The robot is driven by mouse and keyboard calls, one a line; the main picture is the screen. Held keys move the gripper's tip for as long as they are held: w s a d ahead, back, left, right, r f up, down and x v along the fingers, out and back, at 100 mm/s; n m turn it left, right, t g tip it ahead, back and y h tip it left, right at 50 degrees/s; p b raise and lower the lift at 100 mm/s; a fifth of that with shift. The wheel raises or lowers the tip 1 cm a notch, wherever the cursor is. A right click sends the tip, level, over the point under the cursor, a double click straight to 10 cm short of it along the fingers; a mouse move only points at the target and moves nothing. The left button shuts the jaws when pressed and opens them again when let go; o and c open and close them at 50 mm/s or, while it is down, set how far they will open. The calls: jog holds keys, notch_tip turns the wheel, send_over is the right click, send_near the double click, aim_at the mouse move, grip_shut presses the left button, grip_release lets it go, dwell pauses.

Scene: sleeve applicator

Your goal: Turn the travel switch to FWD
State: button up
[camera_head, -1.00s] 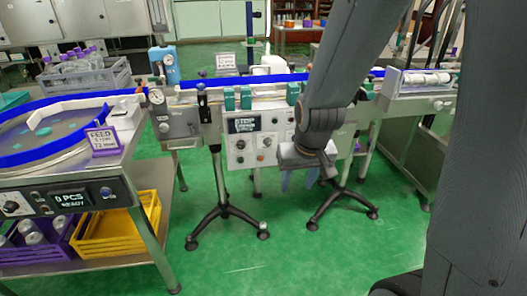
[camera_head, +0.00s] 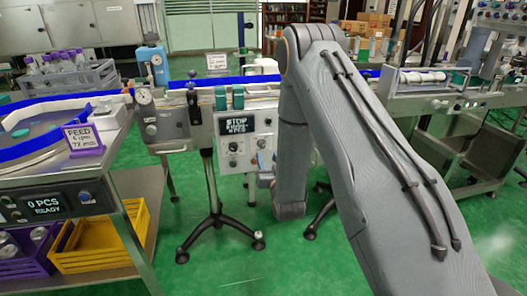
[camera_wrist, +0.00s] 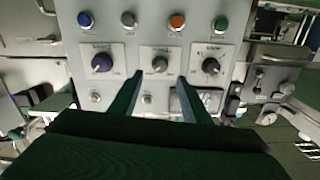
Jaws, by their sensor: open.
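A grey control panel (camera_wrist: 120,50) fills the upper middle of the wrist view. It carries a row of three rotary switches: a left knob (camera_wrist: 102,63), a middle knob (camera_wrist: 160,64) and a right knob (camera_wrist: 211,66). Their labels are too blurred to read, so I cannot tell which is the travel switch. My gripper (camera_wrist: 160,77) is open, its two dark fingers pointing at the panel with the middle knob between their tips in the picture. Contact cannot be told. In the head view the panel (camera_head: 236,165) is partly hidden behind my arm.
In the head view, a display (camera_head: 236,124) reads STOP. A feed table (camera_head: 60,175) stands left, a tripod stand (camera_head: 215,215) below the panel. Green floor is clear in front.

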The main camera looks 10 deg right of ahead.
aim_at(262, 146)
jog(key=w, duration=0.7)
jog(key=shift+w, duration=0.35)
jog(key=c, duration=1)
